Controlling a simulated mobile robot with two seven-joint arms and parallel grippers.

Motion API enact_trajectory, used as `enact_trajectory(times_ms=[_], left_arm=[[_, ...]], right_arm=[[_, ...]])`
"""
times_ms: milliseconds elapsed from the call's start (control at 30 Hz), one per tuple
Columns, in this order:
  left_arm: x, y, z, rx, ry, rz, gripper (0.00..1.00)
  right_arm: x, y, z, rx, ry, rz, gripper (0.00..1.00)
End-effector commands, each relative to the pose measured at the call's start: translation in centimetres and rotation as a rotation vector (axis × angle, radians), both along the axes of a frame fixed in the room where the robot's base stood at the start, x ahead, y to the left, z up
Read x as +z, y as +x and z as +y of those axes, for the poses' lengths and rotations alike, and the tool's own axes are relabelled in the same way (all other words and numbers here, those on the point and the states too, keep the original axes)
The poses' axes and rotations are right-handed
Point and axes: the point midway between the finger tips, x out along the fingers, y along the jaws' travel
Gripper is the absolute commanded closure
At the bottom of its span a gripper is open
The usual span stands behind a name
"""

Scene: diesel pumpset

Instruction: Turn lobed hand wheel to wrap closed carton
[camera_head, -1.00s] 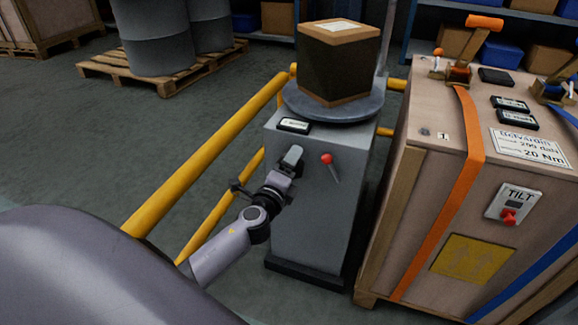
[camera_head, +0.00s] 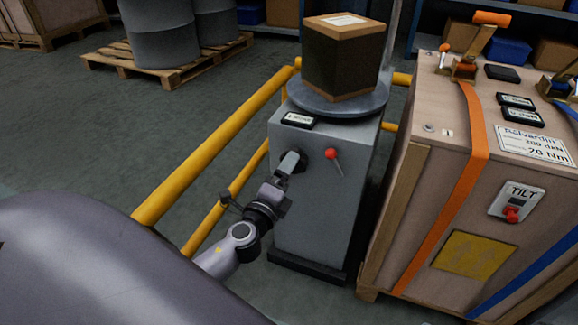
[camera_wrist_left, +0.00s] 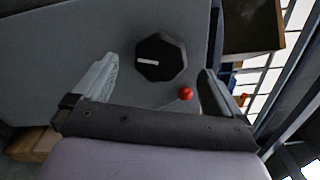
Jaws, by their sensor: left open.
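The lobed hand wheel (camera_wrist_left: 160,57) is dark and many-sided, with a white bar mark pointing left in the left wrist view. It sits on the grey front of the wrapping machine (camera_head: 318,205); in the head view it shows partly, just beyond my gripper. My left gripper (camera_head: 288,164) is open and empty. Its fingers (camera_wrist_left: 159,72) appear on either side of the wheel in the wrist view; I cannot tell how far short of it they are. A brown carton wrapped in dark material (camera_head: 343,62) stands upright on the round turntable (camera_head: 335,103). My right gripper is not in view.
A red-knobbed lever (camera_head: 331,154) sticks out close to the wheel; its red ball (camera_wrist_left: 186,94) shows near the right finger. Yellow rails (camera_head: 215,145) run along the left. A large strapped wooden crate (camera_head: 420,215) stands close on the right.

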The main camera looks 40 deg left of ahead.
Motion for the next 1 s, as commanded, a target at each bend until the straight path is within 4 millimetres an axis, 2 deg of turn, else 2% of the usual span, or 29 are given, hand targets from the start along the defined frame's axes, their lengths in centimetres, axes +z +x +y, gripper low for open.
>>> enact_trajectory(times_ms=[200,633,767,1000], left_arm=[[0.00,-1.26,-0.28,0.001,0.000,0.001,0.00],[0.04,-1.26,-0.31,0.001,-0.048,-0.013,0.01],[0.16,-1.13,-0.38,-0.001,-0.219,-0.057,0.01],[0.39,-0.87,-0.49,-0.002,-0.702,-0.174,0.01]], right_arm=[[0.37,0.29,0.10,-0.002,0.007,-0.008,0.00],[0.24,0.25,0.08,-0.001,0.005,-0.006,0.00],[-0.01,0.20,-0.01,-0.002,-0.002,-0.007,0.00],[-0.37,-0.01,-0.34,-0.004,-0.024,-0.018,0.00]])
